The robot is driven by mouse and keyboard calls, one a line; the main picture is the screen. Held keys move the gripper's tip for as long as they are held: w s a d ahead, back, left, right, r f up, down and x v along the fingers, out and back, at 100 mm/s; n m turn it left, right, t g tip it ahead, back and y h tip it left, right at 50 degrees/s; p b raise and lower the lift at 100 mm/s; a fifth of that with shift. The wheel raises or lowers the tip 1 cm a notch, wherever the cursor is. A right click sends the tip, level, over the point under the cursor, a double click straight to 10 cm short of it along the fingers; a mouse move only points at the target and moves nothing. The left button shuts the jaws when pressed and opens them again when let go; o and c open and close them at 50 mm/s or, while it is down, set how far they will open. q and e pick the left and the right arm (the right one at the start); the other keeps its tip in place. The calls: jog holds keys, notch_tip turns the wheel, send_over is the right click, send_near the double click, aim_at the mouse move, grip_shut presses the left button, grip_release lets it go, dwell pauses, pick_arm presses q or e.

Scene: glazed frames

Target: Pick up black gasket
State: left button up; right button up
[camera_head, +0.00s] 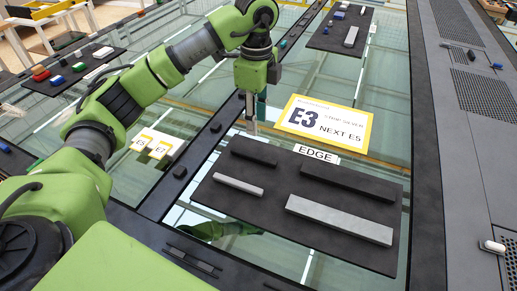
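Two black bars, which look like gaskets, lie on a dark mat (272,213) in the camera_head view. The shorter black gasket (254,151) is at the mat's back left, and the longer one (347,180) is at the back right. My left gripper (251,128) points down just behind the shorter gasket, apparently above the surface and apart from it. Its fingers look narrow and hold nothing I can see, but their opening is too small to make out. My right gripper is out of view.
A short grey bar (238,186) and a long grey bar (338,219) lie at the mat's front. An EDGE label (316,154) and an E3 sign (325,122) lie behind it on glass. Other mats with small parts are farther back.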

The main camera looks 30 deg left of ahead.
pick_arm(q)
jog(key=p, duration=0.1)
send_over(255, 156)
jog(key=f, duration=0.6)
jog(key=shift+w, duration=0.25)
jog(key=shift+w+f, duration=0.1)
jog(key=shift+f, duration=0.15)
jog(key=shift+f+p, duration=0.25)
jog(key=shift+p, duration=0.1)
jog(key=f+p, duration=0.1)
jog(key=f, duration=0.1)
jog(key=f+p, duration=0.1)
jog(key=f, duration=0.1)
jog(key=shift+s+a, duration=0.1)
jog(key=shift+s, duration=0.3)
jog(key=shift+w+f, duration=0.1)
jog(key=shift+f, duration=0.35)
jog(key=shift+f, duration=0.15)
grip_shut()
